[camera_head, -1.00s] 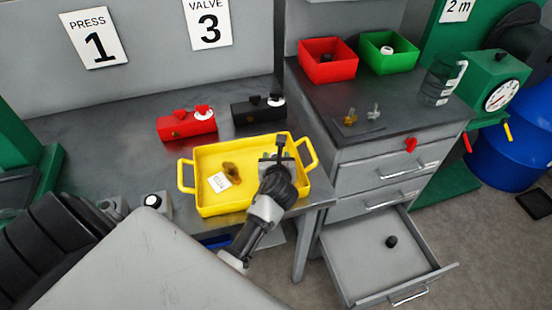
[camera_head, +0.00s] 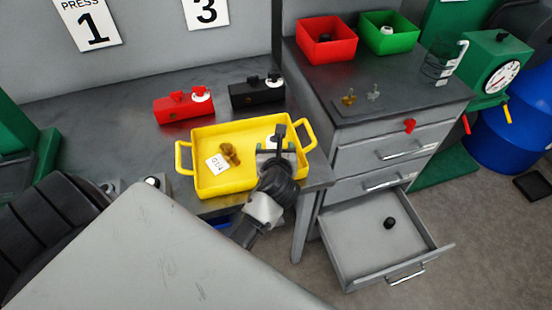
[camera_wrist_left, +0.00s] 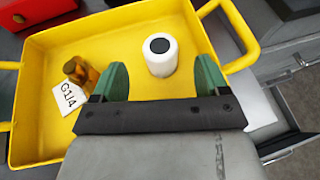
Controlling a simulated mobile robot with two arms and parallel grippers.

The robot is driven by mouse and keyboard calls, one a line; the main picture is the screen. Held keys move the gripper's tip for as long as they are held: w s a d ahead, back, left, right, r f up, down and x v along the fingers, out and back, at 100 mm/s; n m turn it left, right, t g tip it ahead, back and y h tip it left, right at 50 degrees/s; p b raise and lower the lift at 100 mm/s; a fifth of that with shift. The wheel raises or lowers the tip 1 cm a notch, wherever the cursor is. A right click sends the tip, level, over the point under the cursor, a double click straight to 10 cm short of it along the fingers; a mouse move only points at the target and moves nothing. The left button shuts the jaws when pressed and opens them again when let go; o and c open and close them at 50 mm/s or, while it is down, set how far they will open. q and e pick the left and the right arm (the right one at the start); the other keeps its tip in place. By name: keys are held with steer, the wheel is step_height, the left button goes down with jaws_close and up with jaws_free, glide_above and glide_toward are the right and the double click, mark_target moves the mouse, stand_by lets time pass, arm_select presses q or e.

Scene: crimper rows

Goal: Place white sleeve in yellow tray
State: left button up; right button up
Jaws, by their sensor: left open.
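The yellow tray (camera_head: 208,187) stands on the grey bench, and it fills much of the left wrist view (camera_wrist_left: 40,140). The white sleeve (camera_wrist_left: 160,57), with a dark round opening on top, stands upright inside the tray. My left gripper (camera_head: 277,147) is over the tray's right part. In the left wrist view its green fingers (camera_wrist_left: 160,78) are spread, with the sleeve just beyond and between their tips, not gripped. In the head view the gripper mostly hides the sleeve. My right gripper is not in view.
A brass fitting (camera_head: 229,153) and a G1/4 label (camera_head: 216,164) lie in the tray's left part. Red (camera_head: 184,107) and black (camera_head: 257,93) blocks stand behind it. Red (camera_head: 326,47) and green (camera_head: 388,40) bins stand on the cabinet. A lower drawer (camera_head: 365,240) is open.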

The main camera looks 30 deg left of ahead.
arm_select(q)
steer(key=v, duration=0.6)
steer(key=shift+d, duration=0.1)
stand_by(1.1)
